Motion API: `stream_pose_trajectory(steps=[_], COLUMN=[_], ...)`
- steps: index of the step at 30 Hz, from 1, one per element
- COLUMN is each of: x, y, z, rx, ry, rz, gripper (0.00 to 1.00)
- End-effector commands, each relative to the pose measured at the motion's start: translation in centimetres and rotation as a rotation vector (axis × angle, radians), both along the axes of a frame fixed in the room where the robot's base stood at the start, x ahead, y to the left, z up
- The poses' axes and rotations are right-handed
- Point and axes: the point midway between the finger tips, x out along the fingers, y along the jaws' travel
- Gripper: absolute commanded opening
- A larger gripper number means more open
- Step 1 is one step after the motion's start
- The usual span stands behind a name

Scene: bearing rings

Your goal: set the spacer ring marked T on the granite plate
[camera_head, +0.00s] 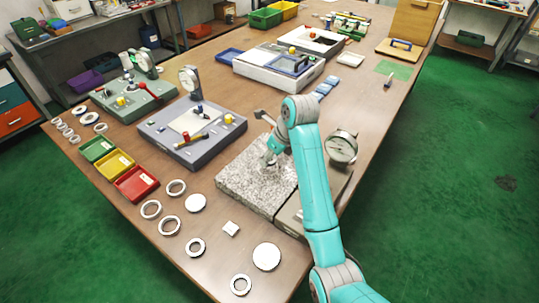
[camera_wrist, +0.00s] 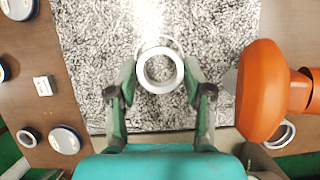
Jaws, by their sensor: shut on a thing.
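The granite plate (camera_head: 238,182) is a speckled grey slab at the table's right edge; it fills much of the wrist view (camera_wrist: 95,40). My gripper (camera_head: 271,158) is low over it. In the wrist view my gripper (camera_wrist: 160,73) is shut on a pale metal ring (camera_wrist: 160,88), one finger on each side. The ring looks flat, over the speckled surface; I cannot tell whether it touches the plate. No T mark is readable on it. A thin pale arc shows just beyond the ring. The ring is not clear in the head view.
An orange rounded object (camera_wrist: 265,90) is close right of my gripper. A dial gauge (camera_head: 341,147) stands right of the plate. Loose rings (camera_head: 169,226) and discs (camera_head: 267,257) lie at front left. Red (camera_head: 136,184), yellow and green trays stand farther left.

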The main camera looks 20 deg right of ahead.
Motion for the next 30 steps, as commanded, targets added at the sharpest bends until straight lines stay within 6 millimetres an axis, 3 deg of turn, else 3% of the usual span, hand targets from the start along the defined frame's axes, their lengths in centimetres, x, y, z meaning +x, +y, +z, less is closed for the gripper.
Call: stream_pose_trajectory(steps=[23, 24, 27, 30], x=[0.01, 0.01, 0.01, 0.01], y=[0.0, 0.0, 0.0, -0.01], z=[-0.72, -0.73, -0.73, -0.76], rx=[0.0, 0.0, 0.0, -0.001], ry=[0.0, 0.0, 0.0, 0.001], rz=[0.0, 0.0, 0.0, 0.0], gripper=[0.12, 0.56, 0.8, 0.8])
